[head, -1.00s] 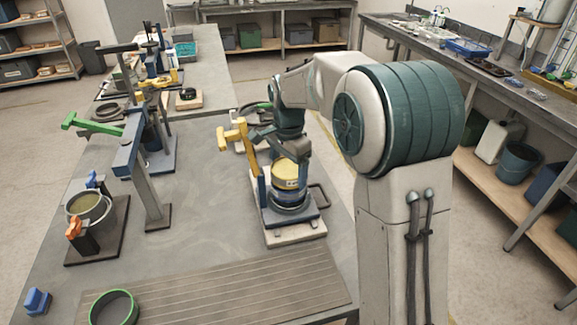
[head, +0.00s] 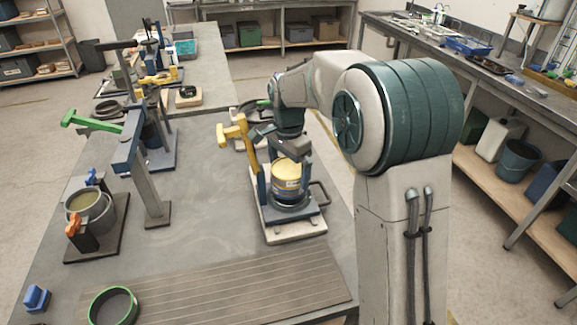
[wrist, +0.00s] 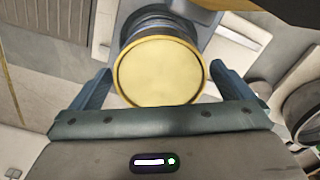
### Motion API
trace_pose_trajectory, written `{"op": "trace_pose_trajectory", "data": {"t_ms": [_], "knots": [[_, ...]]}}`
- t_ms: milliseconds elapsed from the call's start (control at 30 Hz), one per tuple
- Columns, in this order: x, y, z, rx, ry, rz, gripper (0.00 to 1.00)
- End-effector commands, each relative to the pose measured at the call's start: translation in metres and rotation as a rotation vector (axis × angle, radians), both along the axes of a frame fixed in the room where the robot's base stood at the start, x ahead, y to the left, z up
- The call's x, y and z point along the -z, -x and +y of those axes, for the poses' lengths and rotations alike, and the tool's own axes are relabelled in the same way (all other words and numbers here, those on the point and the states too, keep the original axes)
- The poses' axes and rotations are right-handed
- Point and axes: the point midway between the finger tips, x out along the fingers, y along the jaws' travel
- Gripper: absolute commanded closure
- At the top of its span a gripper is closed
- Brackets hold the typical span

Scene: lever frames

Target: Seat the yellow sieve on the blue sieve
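The yellow sieve (head: 289,183) is upright on top of the blue sieve (head: 289,202), on the base of the frame with the yellow lever (head: 234,132). I cannot tell whether its lower rim is fully down. In the wrist view the round yellow top (wrist: 158,72) fills the middle, with the dark blue wall of the blue sieve (wrist: 152,20) behind it. My gripper (head: 289,168) is above the stack, pointing down. Its fingers (wrist: 160,75) flank the yellow sieve, with a narrow gap visible at the right finger; it looks open.
The yellow-lever frame stands close at the left of my gripper. A frame with a green lever (head: 92,122) is farther left. A pot (head: 90,208) and a green-rimmed ring (head: 113,306) are at the left and front.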

Motion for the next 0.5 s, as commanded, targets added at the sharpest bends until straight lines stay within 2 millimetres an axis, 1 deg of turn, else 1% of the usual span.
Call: {"op": "trace_pose_trajectory", "data": {"t_ms": [133, 233, 367, 500], "knots": [[-0.004, 0.0, 0.0, 0.0, 0.0, 0.0, 0.0], [-0.016, -0.001, 0.0, 0.0, -0.001, -0.003, 0.0], [-0.042, -0.001, 0.001, -0.001, -0.001, -0.005, 0.0], [-0.076, -0.001, 0.001, -0.001, -0.001, -0.005, 0.0]]}}
